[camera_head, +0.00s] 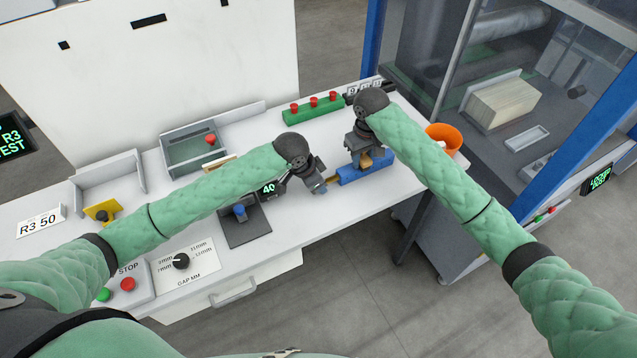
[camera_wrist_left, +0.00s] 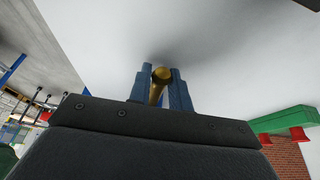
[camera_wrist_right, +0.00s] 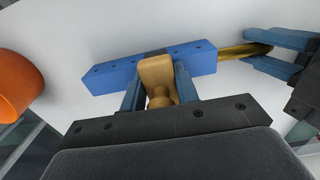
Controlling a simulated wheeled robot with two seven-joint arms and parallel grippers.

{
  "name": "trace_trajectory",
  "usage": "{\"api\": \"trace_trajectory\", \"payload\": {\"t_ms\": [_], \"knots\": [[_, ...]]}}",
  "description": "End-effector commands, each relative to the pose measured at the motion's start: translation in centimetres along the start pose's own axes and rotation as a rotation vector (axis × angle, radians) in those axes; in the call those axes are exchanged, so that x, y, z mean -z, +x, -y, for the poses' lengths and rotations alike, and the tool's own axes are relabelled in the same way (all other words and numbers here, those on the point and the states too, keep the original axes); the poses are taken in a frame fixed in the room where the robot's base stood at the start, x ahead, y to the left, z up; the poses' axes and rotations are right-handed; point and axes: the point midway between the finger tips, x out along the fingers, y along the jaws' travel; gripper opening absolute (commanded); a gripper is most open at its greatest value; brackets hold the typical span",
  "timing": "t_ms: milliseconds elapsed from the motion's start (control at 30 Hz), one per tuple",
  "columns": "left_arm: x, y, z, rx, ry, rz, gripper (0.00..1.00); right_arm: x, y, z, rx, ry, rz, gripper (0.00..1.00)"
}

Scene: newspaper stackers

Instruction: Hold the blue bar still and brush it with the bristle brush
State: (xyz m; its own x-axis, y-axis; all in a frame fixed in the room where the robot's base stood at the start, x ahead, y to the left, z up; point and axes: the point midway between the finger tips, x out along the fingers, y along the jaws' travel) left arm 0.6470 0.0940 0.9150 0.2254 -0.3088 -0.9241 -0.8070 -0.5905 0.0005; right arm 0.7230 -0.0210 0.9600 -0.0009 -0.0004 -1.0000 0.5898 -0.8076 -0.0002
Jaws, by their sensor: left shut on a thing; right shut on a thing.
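The blue bar (camera_head: 350,176) lies level near the table's front right edge; it also shows in the right wrist view (camera_wrist_right: 110,77). A brass-coloured rod (camera_wrist_right: 243,50) sticks out of its end towards my left gripper. My left gripper (camera_head: 319,187) is shut on this rod; its round end shows between the fingers in the left wrist view (camera_wrist_left: 161,74). My right gripper (camera_wrist_right: 158,92) is shut on the wooden handle of the bristle brush (camera_wrist_right: 157,70). The brush is over the middle of the bar, with a little dark bristle visible; contact is mostly hidden.
An orange cup (camera_head: 443,137) stands right of the bar at the table's end. A green block with red knobs (camera_head: 313,109) lies behind. A dark plate with a blue knob (camera_head: 244,226) is left of my left gripper. The white table (camera_head: 280,222) is clear in front.

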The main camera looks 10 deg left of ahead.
Motion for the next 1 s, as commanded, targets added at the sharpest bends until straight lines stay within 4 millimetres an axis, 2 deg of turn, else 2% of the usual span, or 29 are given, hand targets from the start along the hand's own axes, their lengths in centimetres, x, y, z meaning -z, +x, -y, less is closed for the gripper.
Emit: {"api": "trace_trajectory", "payload": {"t_ms": [200, 400, 1000], "knots": [[0.0, 0.0, 0.0, 0.000, 0.000, 0.000, 0.00, 0.0, 0.1, 1.5, 0.001, -0.002, 0.000, 0.07], [0.0, 0.0, 0.0, 0.000, 0.000, 0.000, 0.00, 0.0, 0.1, 2.1, 0.001, -0.001, 0.000, 0.07], [0.0, 0.0, 0.0, 0.000, 0.000, 0.000, 0.00, 0.0, -0.1, -1.0, -0.001, 0.000, -0.001, 0.07]]}}
